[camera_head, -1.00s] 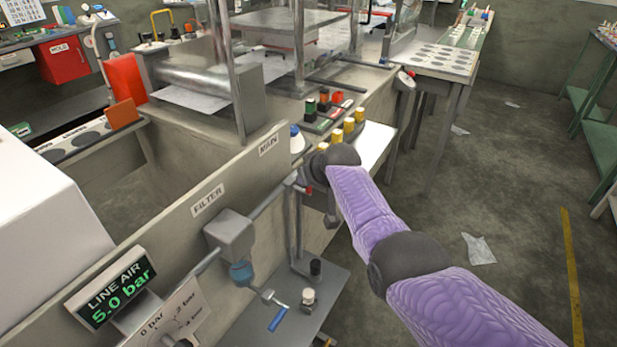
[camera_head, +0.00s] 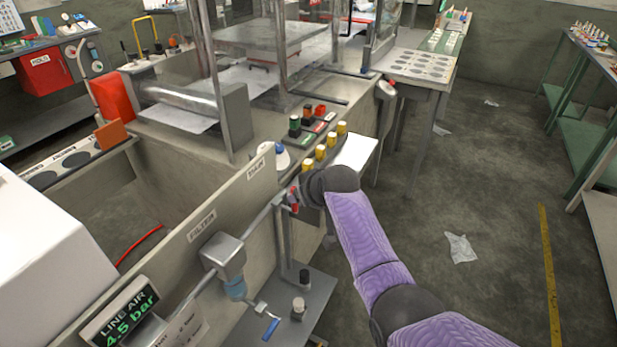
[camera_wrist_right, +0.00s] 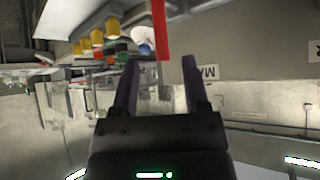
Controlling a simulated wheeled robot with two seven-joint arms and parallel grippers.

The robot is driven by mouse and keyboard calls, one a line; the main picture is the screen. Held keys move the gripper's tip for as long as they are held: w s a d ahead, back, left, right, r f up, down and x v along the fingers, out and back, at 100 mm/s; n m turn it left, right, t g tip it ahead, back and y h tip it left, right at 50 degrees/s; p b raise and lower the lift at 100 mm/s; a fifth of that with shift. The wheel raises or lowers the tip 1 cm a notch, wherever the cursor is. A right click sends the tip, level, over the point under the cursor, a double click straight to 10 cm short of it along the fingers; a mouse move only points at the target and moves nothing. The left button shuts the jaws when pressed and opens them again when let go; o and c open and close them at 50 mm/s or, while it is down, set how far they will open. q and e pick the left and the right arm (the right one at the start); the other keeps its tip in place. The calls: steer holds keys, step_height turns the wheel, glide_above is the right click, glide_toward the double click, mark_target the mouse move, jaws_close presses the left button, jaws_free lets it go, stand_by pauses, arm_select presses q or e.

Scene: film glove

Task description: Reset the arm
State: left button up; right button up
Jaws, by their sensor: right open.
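My right arm, in purple sleeves, reaches in from the lower right of the head view and ends beside the pipe under the MAIN label (camera_head: 257,168). My right gripper (camera_wrist_right: 160,75) is open in the wrist view, with its two dark fingers apart. A red bar (camera_wrist_right: 160,28) shows just beyond and between the fingertips; I see no grip on it. In the head view a small red part (camera_head: 293,201) shows at the pipe next to my wrist, which hides most of the gripper. The LINE AIR display (camera_head: 127,312) reads 4.5 bar. My left gripper is out of view.
A grey filter unit (camera_head: 222,255) and pipe run along the front panel (camera_head: 185,262). Yellow knobs (camera_head: 320,152) and coloured buttons (camera_head: 308,112) sit just beyond my wrist. A low grey shelf (camera_head: 305,318) is below. Open floor (camera_head: 480,190) lies to the right.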

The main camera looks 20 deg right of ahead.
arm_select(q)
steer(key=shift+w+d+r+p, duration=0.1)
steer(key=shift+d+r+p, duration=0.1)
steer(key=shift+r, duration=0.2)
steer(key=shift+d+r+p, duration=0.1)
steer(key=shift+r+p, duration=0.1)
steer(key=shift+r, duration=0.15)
arm_select(e)
steer(key=v, duration=0.2)
steer(key=shift+s+r, duration=0.2)
steer(key=shift+s, duration=0.1)
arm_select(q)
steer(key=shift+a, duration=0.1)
